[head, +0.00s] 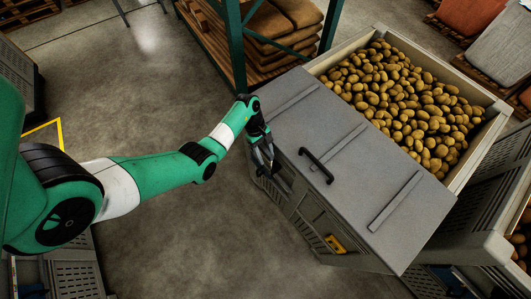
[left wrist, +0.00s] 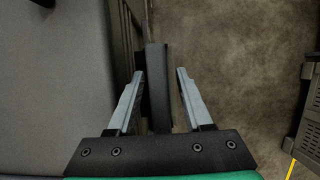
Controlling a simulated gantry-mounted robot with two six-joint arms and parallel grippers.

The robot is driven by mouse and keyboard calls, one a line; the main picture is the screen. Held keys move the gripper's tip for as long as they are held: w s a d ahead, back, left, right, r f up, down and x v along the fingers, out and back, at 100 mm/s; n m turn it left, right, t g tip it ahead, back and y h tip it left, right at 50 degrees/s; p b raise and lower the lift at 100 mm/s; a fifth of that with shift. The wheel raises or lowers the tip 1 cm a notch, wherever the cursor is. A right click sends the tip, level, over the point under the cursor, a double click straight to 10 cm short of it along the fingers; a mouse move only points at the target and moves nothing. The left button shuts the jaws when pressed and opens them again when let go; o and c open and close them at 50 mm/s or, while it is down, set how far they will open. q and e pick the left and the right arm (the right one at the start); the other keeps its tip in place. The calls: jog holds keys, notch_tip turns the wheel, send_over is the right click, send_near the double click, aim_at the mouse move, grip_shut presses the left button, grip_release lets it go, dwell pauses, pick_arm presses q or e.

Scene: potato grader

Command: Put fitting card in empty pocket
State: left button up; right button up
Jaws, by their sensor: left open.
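My left gripper (head: 265,164) is at the front left side of the grey-lidded bin, pointing down beside the lid's edge. In the left wrist view the gripper (left wrist: 160,72) is open, its two grey fingers apart. A dark upright plate-like part (left wrist: 155,90) shows between and beyond the fingers; I cannot tell whether they touch it. A small yellow piece (head: 335,244) sits low on the bin's front; I cannot tell if it is a card. No card or empty pocket can be made out clearly. My right gripper is not in view.
The grey lid (head: 345,150) has a black handle (head: 316,165) and raised strips. A crate of potatoes (head: 400,100) stands behind it. A green-posted rack with sacks (head: 275,30) is at the back. The concrete floor (head: 190,235) left of the bin is clear.

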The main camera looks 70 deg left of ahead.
pick_arm(q)
jog(key=shift+a+r+p, duration=0.1)
jog(key=shift+r+p, duration=0.2)
jog(key=shift+r, duration=0.25)
jog(key=p+v, duration=0.2)
jog(key=v, duration=0.9)
jog(key=shift+a+r+p, duration=0.1)
jog(key=shift+a+p, duration=0.05)
jog(key=shift+p, duration=0.25)
